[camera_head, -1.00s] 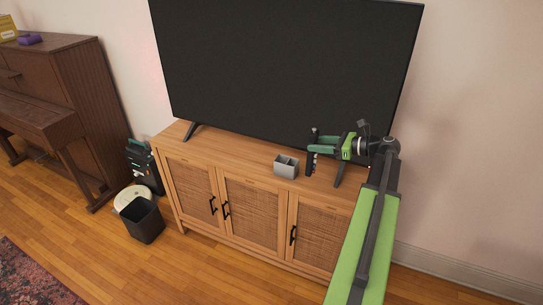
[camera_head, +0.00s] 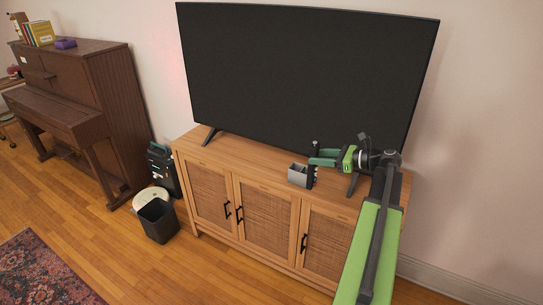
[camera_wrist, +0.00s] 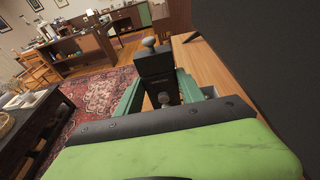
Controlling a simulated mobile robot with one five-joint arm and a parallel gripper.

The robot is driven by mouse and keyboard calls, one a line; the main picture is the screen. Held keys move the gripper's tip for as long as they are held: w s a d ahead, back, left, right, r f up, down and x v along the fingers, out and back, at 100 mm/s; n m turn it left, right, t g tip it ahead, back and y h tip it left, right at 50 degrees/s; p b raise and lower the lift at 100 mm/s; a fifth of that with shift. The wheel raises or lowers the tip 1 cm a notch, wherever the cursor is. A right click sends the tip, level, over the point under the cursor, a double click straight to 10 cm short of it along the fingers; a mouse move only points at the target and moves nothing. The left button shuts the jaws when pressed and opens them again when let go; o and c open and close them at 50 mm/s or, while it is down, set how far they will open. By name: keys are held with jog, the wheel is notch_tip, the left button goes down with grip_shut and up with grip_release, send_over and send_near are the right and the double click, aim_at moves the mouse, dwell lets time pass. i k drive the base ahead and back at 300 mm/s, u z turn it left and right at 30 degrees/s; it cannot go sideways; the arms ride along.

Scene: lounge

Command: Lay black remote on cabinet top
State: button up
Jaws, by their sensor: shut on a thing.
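The cabinet (camera_head: 267,162) is light wood with woven door panels, and its top is partly covered by the television. My gripper (camera_head: 319,160) is over the right half of the top, in front of the screen. It is shut on the black remote (camera_head: 311,175), which hangs upright at the fingertips. In the wrist view the dark remote (camera_wrist: 156,65) is between the green fingers of my gripper (camera_wrist: 158,88). I cannot tell how far its lower end is above the wood.
A grey open holder (camera_head: 298,175) stands on the cabinet top, just left of the remote and partly behind it. The large television (camera_head: 305,70) rises behind. Bare wood lies left of the holder. A black bin (camera_head: 158,221) stands on the floor to the left.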

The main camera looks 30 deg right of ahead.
aim_at(245, 162)
jog(key=u, duration=0.65)
jog(key=i, duration=2.2)
jog(key=z, duration=0.4)
